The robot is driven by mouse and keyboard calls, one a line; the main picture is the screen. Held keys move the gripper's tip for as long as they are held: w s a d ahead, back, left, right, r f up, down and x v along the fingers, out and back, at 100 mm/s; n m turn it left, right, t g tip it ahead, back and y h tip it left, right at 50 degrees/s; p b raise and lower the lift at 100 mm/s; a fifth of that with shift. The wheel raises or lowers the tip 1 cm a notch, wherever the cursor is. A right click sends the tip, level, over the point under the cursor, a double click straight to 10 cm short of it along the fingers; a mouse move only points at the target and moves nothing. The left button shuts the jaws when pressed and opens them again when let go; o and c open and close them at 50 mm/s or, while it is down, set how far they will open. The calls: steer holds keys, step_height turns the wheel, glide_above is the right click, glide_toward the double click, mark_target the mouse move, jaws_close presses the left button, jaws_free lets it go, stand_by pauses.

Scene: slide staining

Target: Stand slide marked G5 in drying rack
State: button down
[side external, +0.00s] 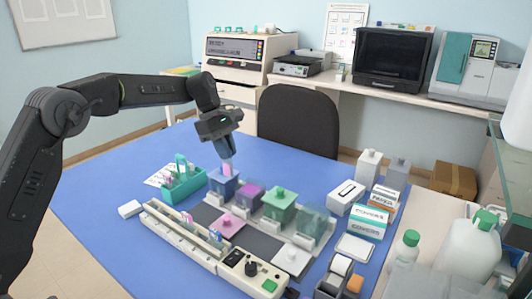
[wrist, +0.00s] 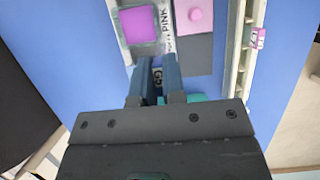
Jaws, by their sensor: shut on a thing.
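My gripper (side external: 228,157) points down over the blue-walled staining jar (side external: 222,187) at the left of the jar row. It is shut on a slide (side external: 227,169) whose pinkish end shows below the fingers. Whether the slide's lower end is inside the jar I cannot tell. A long beige rack (side external: 165,228), likely the drying rack, lies in front of the jars with a few labelled slides in it. The rack's edge also shows in the wrist view (wrist: 240,55).
A teal slide carrier (side external: 183,185) stands left of the jar. Right of it are a purple jar (side external: 249,195), a green jar (side external: 279,206) and a clear jar (side external: 312,222). A pink lid (side external: 228,226) lies in front. Blue table is clear at the back left.

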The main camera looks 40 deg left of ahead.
steer(key=s+a+f, duration=0.3)
steer(key=s+a, duration=0.7)
steer(key=s, duration=0.5)
steer(key=shift+a+f, duration=0.1)
steer(key=shift+f, duration=3.8)
steer(key=shift+f, duration=0.35)
steer(key=c, duration=1.1)
jaws_free()
steer(key=shift+r, duration=0.1)
steer(key=v, duration=1.3)
steer(key=shift+a+r, duration=0.2)
steer(key=shift+r, duration=0.05)
